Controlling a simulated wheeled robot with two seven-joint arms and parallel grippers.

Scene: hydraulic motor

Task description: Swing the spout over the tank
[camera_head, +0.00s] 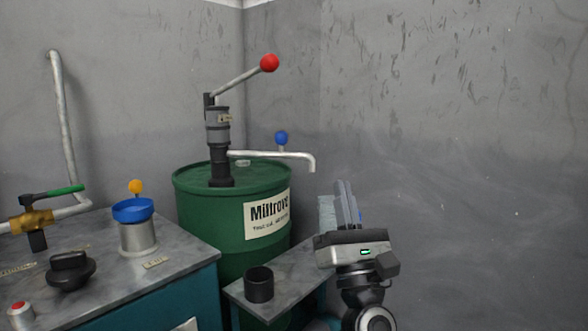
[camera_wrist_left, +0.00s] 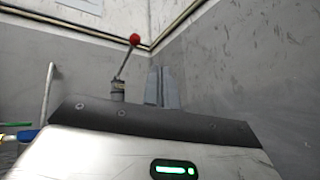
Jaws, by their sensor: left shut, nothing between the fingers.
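The spout (camera_head: 275,155) is a thin pale pipe. It runs right from the grey hand pump (camera_head: 218,130) on the green drum (camera_head: 195,205), and its bent-down end hangs just past the drum's right rim. A blue ball knob (camera_head: 281,137) stands up at the spout. My left gripper (camera_head: 347,187) is shut and empty, fingers up, to the right of and below the spout's end, apart from it. Its closed fingers also show in the left wrist view (camera_wrist_left: 162,72). I cannot clearly identify the tank; a pale teal object (camera_head: 327,213) is partly hidden behind the gripper.
The pump's lever ends in a red ball (camera_head: 269,63). A black cup (camera_head: 259,284) stands on the low grey bench (camera_head: 285,282). The left bench (camera_head: 190,258) carries a blue-topped metal pot (camera_head: 137,235) and a brass valve (camera_head: 32,222). Bare wall lies right.

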